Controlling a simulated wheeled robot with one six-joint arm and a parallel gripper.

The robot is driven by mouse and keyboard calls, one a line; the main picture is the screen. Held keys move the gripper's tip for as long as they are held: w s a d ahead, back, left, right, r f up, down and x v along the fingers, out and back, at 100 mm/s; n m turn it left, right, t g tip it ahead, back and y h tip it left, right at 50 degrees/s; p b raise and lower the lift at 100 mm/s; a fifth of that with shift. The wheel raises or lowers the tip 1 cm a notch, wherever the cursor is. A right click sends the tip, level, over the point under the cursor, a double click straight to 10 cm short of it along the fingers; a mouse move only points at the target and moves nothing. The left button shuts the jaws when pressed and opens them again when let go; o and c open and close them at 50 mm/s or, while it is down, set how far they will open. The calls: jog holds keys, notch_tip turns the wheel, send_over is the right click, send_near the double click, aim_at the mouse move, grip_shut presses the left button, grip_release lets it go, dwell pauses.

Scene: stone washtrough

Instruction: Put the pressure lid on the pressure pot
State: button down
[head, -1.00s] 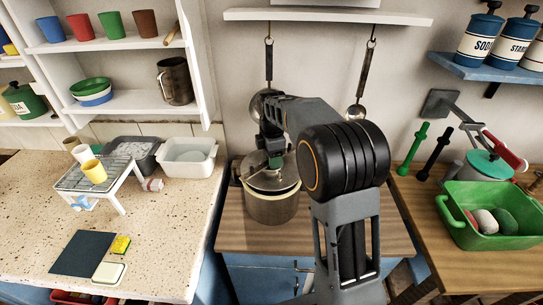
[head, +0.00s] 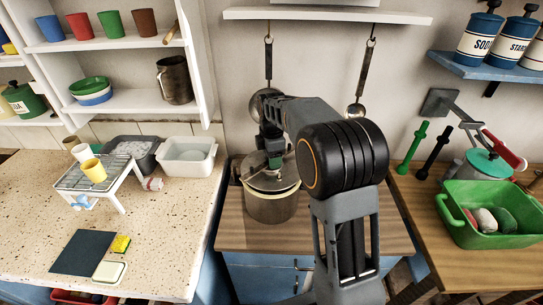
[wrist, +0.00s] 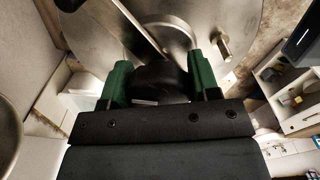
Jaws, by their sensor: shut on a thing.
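The pressure pot (head: 271,208) is a metal pot standing upright on the wooden counter in the head view. The pressure lid (head: 262,182) is a grey metal disc at the pot's mouth. Whether it rests fully on the rim or sits slightly above it, I cannot tell. My gripper (head: 275,158) is above the lid. In the wrist view, the green fingers of my gripper (wrist: 160,80) are shut on the lid's black knob, with the metal lid (wrist: 98,42) spread out beyond them.
The wooden counter (head: 232,232) is clear in front of the pot. Two ladles hang on the wall behind my arm. A speckled worktop (head: 165,235) with a wire rack (head: 100,174) is at left. A green basin (head: 492,228) stands at right.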

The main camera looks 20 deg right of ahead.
jog(key=shift+f, duration=0.35)
dwell(0.3)
jog(key=shift+f+b, duration=0.35)
jog(key=shift+b, duration=0.1)
jog(key=shift+f, duration=0.45)
dwell(1.2)
grip_release()
jog(key=shift+f, duration=0.1)
dwell(0.6)
jog(key=shift+r, duration=0.2)
jog(key=shift+r+p, duration=2.8)
jog(key=shift+r, duration=0.55)
